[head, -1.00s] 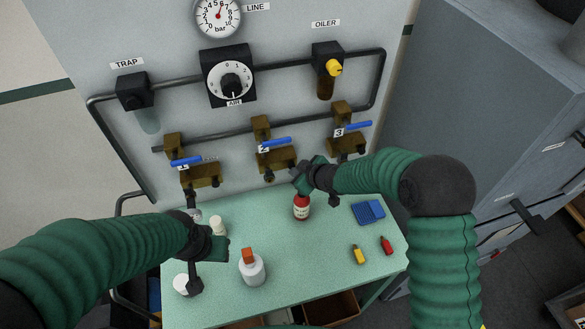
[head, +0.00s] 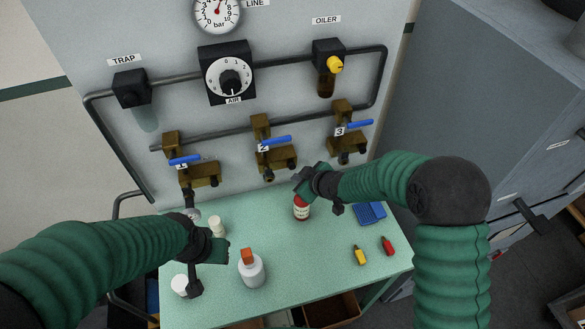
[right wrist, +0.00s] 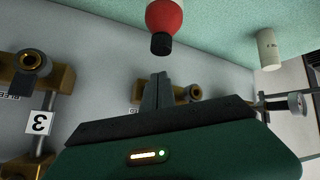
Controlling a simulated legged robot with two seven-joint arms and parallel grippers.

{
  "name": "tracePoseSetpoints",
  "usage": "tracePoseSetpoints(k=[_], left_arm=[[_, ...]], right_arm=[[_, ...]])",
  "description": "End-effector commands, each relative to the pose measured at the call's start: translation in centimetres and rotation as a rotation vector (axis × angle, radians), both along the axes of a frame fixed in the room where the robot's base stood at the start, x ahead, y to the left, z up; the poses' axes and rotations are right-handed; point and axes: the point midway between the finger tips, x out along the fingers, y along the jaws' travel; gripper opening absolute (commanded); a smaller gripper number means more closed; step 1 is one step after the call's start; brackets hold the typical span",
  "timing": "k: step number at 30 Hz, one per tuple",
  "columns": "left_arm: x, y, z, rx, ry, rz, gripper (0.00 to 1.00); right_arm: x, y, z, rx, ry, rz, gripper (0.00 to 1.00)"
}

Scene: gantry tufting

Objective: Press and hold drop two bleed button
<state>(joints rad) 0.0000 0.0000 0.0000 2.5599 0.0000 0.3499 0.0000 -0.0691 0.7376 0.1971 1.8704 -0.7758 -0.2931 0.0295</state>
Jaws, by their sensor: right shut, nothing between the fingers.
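The drop two valve (head: 276,160) is a brass block on the wall pipe with a blue lever (head: 275,142) and a white 2 tag (head: 263,148). Dark round ends show on it; I cannot tell which is the bleed button. My right gripper (head: 302,181) is below and right of it in the head view, apart from it. In the right wrist view its fingers (right wrist: 158,88) are shut and empty. A brass fitting (right wrist: 183,94) shows just behind them, partly hidden. My left gripper (head: 218,252) is over the table's left side; its jaw opening is unclear.
A red-topped bottle (head: 301,208) stands close below my right gripper. A white bottle with an orange cap (head: 251,268), white containers, a blue pad (head: 370,213) and small yellow and red items are on the green table (head: 320,265). Drop three (head: 346,146) is at right.

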Motion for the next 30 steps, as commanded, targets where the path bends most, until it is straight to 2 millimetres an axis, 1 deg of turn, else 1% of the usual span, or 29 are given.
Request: tracePoseSetpoints(k=[1, 3, 9, 12, 26, 28, 29, 30], left_arm=[[0.0, 0.0, -0.5, 0.000, 0.000, 0.000, 0.36], [0.0, 0.0, -0.9, 0.000, 0.000, 0.000, 0.36], [0.0, 0.0, -1.5, 0.000, 0.000, 0.000, 0.36], [0.0, 0.0, -1.7, 0.000, 0.000, 0.000, 0.36], [0.0, 0.0, -1.6, 0.000, 0.000, 0.000, 0.36], [0.0, 0.0, -1.9, 0.000, 0.000, 0.000, 0.36], [0.0, 0.0, -2.0, 0.000, 0.000, 0.000, 0.36], [0.0, 0.0, -2.4, 0.000, 0.000, 0.000, 0.36]], right_arm=[[-0.5, -0.2, -0.3, -0.001, 0.000, 0.000, 0.00], [-1.2, -0.4, -0.2, -0.001, -0.001, 0.001, 0.00], [-3.1, -1.0, -0.2, -0.001, 0.000, 0.001, 0.00], [-3.7, -1.2, -0.1, -0.001, 0.000, 0.001, 0.00], [-3.9, -1.3, 0.0, 0.000, 0.000, -0.002, 0.00], [-4.1, -2.0, -0.1, -0.009, 0.009, -0.024, 0.00], [-4.3, -2.8, -0.2, -0.018, 0.022, -0.047, 0.00], [-4.8, -4.2, -0.3, -0.033, 0.044, -0.095, 0.00]])
